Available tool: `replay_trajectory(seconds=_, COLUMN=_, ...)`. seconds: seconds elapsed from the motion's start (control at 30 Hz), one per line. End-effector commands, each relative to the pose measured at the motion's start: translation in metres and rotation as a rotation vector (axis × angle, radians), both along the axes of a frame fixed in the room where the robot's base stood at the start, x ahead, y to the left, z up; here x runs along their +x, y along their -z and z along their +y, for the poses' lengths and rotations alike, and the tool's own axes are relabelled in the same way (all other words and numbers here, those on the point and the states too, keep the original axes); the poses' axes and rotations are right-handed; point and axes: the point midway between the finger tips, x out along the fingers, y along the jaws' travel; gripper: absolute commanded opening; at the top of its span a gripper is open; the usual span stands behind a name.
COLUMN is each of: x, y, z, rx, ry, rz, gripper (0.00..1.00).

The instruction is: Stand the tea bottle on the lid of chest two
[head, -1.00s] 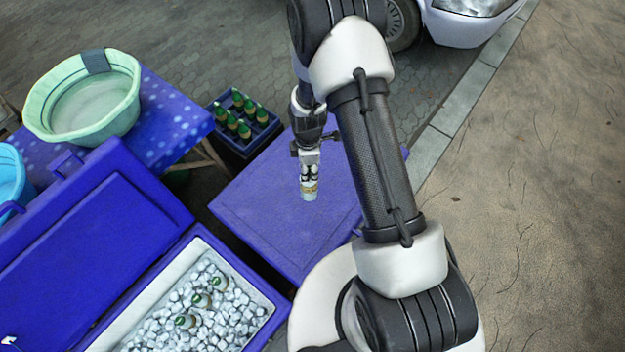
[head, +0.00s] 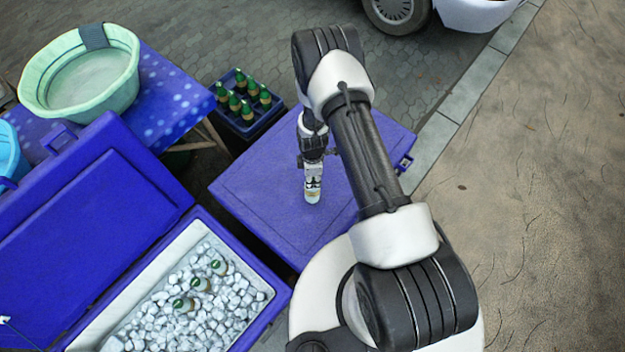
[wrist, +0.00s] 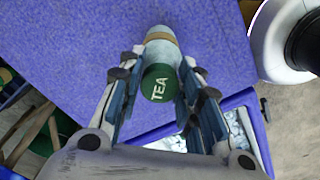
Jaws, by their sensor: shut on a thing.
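The tea bottle (wrist: 162,80) has a green cap marked TEA and a pale body with a tan band in the wrist view. My gripper (wrist: 163,92) is shut on it, one finger on each side. In the head view my gripper (head: 313,176) points down over the closed blue lid (head: 265,195) of a chest, with the bottle (head: 312,194) below the fingers. The bottle looks upright and its base is over the lid's middle. I cannot tell whether the base touches the lid. No chest number is legible.
An open blue chest (head: 268,335) with ice and several green-capped bottles stands at the lower left. A blue crate (head: 250,131) of bottles is behind the lid. A green basin (head: 40,110) stands on a spotted table (head: 165,95). The lid around the bottle is clear.

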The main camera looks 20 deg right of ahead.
Motion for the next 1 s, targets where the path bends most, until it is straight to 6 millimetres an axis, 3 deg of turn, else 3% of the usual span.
replay_trajectory(seconds=0.1, x=0.0, y=0.018, z=0.0, rx=0.0, ry=0.0, rz=-0.001, gripper=0.0)
replay_trajectory(seconds=0.5, x=0.001, y=0.023, z=0.0, rx=0.0, ry=0.0, rz=-0.002, gripper=0.0)
replay_trajectory(seconds=0.53, x=0.0, y=0.022, z=0.0, rx=0.0, ry=0.0, rz=-0.001, gripper=0.34)
replay_trajectory(seconds=0.8, x=0.0, y=0.021, z=0.0, rx=0.0, ry=0.0, rz=-0.001, gripper=0.52)
replay_trajectory(seconds=1.0, x=0.0, y=0.021, z=0.0, rx=0.0, ry=0.0, rz=-0.001, gripper=0.52)
